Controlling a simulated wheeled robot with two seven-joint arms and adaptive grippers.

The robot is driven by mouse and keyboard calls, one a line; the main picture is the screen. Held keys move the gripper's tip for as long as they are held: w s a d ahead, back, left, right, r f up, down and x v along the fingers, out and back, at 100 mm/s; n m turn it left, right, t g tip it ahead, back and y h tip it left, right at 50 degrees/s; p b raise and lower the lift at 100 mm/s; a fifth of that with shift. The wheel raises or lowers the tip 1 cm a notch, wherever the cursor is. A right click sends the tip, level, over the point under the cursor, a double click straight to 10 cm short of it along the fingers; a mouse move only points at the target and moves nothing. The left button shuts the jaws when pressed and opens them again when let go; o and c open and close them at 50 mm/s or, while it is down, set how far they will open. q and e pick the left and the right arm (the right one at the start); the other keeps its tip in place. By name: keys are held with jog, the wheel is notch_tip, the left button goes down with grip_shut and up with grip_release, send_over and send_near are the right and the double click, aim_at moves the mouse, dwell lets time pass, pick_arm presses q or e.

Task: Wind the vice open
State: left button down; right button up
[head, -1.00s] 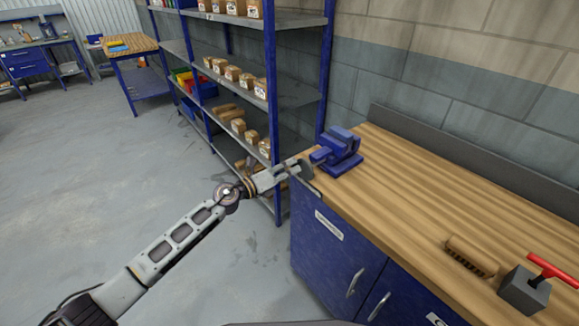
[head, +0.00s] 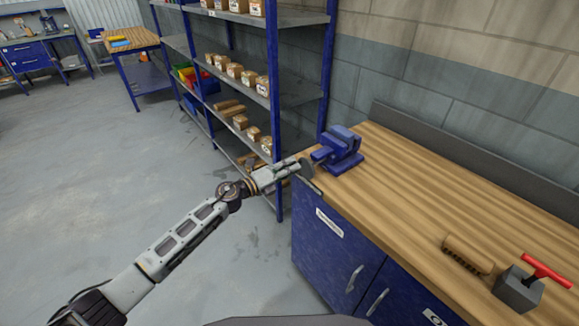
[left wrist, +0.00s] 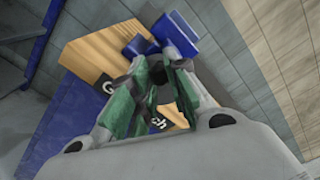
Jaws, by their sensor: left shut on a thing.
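The blue vice (head: 341,148) is mounted on the wooden workbench (head: 400,190), at its far left corner. My left gripper (head: 305,169) reaches in from the left at the vice's front end, beyond the bench edge. In the left wrist view, the blue vice (left wrist: 176,34) lies just past the green-padded fingers (left wrist: 163,68). These fingers are shut on a dark part at the vice's front, which looks like its handle. The fingers hide most of that part, and how far apart the jaws stand is hard to tell. My right gripper is not in view.
A brown brush (head: 468,254) and a grey block with a red T-handle (head: 520,287) lie at the near right of the bench. A blue shelf rack with boxes (head: 249,78) stands close behind my left arm. The bench middle is clear.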

pick_arm(q)
jog(key=n+p, duration=0.1)
jog(key=f+n+p, duration=0.1)
jog(key=n, duration=0.1)
jog(key=shift+w+a, duration=0.15)
jog(key=shift+w, duration=0.05)
dwell(0.3)
jog(key=n+p, duration=0.1)
jog(key=n, duration=0.1)
jog(key=n+p, duration=0.1)
jog(key=shift+w+f+n+p, duration=0.1)
jog(key=shift+f+n+p, duration=0.25)
jog(key=shift+n+p, duration=0.05)
